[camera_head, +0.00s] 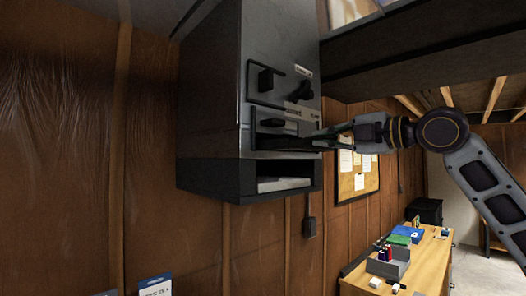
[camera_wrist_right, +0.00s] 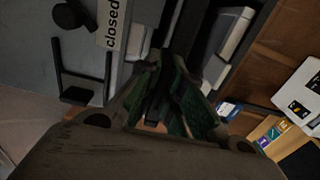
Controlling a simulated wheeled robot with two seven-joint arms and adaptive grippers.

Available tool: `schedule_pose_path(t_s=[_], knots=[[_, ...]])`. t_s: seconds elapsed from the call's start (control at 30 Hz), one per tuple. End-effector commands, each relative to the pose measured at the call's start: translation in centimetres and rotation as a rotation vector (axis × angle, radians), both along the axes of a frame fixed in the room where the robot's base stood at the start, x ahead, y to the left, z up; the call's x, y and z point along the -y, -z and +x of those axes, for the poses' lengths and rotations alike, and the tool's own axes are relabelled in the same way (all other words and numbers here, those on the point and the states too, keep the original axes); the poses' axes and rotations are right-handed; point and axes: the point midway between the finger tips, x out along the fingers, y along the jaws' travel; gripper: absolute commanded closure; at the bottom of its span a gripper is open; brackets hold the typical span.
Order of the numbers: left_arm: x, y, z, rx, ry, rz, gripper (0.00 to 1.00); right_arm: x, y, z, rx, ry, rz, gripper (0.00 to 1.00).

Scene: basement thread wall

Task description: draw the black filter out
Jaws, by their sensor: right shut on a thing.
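A grey metal unit (camera_head: 212,90) hangs on the wood-panelled wall. The black filter (camera_head: 278,143) shows as a dark edge in the slot on its front; most of it is hidden inside the unit and behind my fingers. My right gripper (camera_head: 318,139) reaches in from the right and is shut on the filter. In the right wrist view the gripper's green-padded fingers (camera_wrist_right: 168,103) close around a narrow dark piece, whose outline is hard to make out. My left gripper is not in view.
Above the slot are a black knob (camera_head: 301,91) and a black latch (camera_head: 266,80); a "closed" label (camera_wrist_right: 114,22) shows beside the knob. An open bay (camera_head: 240,180) lies below. A cluttered desk (camera_head: 427,268) stands lower right, with free air before the unit.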

Motion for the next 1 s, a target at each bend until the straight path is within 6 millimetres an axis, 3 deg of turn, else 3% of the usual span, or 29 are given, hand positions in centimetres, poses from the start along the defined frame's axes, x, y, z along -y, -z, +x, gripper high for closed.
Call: schedule_pose_path(t_s=[1.0], knots=[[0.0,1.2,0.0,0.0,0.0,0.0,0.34,3.0,0.1,-3.9,0.001,0.001,-0.001,1.0]])
